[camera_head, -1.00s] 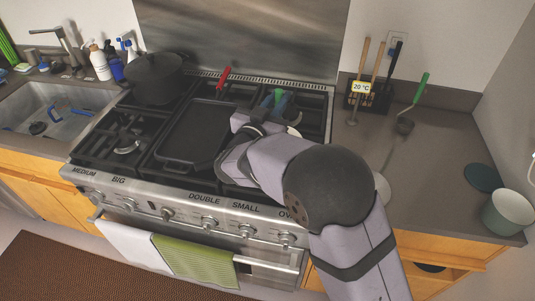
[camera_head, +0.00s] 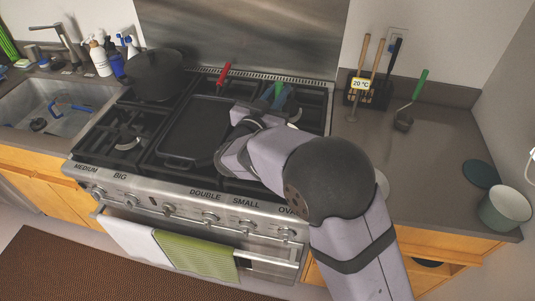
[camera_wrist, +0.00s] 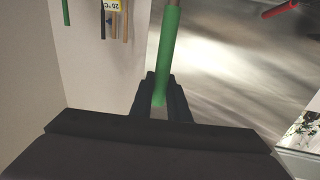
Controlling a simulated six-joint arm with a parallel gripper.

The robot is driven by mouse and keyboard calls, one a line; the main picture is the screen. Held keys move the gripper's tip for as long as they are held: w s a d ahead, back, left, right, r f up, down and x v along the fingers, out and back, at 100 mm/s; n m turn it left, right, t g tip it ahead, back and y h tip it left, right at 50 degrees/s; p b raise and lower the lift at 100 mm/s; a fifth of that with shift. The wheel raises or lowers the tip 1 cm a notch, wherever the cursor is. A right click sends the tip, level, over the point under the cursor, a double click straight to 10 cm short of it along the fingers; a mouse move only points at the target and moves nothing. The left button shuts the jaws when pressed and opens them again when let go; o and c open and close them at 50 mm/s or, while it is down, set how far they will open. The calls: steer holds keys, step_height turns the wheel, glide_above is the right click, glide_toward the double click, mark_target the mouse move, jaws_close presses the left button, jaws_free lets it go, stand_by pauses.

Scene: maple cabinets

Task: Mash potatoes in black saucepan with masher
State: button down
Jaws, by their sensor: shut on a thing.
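My gripper (camera_wrist: 160,100) is shut on a green handle (camera_wrist: 170,50), which stands up between the fingers in the wrist view. In the head view the green handle (camera_head: 279,91) shows over the right side of the stove, just beyond my gripper (camera_head: 272,106). The working end of this tool is hidden, so I cannot see a masher head or what it touches. A black pot (camera_head: 155,78) stands on the back left burner. A red handle (camera_head: 225,72) sticks up at the back middle of the stove. No potatoes are visible.
A black griddle (camera_head: 194,133) lies in the middle of the stove. On the right counter are a utensil holder (camera_head: 369,98), a green-handled utensil (camera_head: 419,86) leaning on the wall, and a pale green pot (camera_head: 506,211) with a dark round lid (camera_head: 481,174) beside it. The counter's middle is clear.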

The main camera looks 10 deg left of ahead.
steer(key=shift+f+b, duration=1.1)
steer(key=shift+f, duration=0.65)
steer(key=shift+r, duration=0.15)
steer(key=shift+r+p, duration=1.75)
steer(key=shift+r, duration=0.25)
steer(key=shift+f, duration=0.2)
steer(key=shift+f+b, duration=1.5)
steer(key=shift+f, duration=0.45)
steer(key=shift+r, duration=0.15)
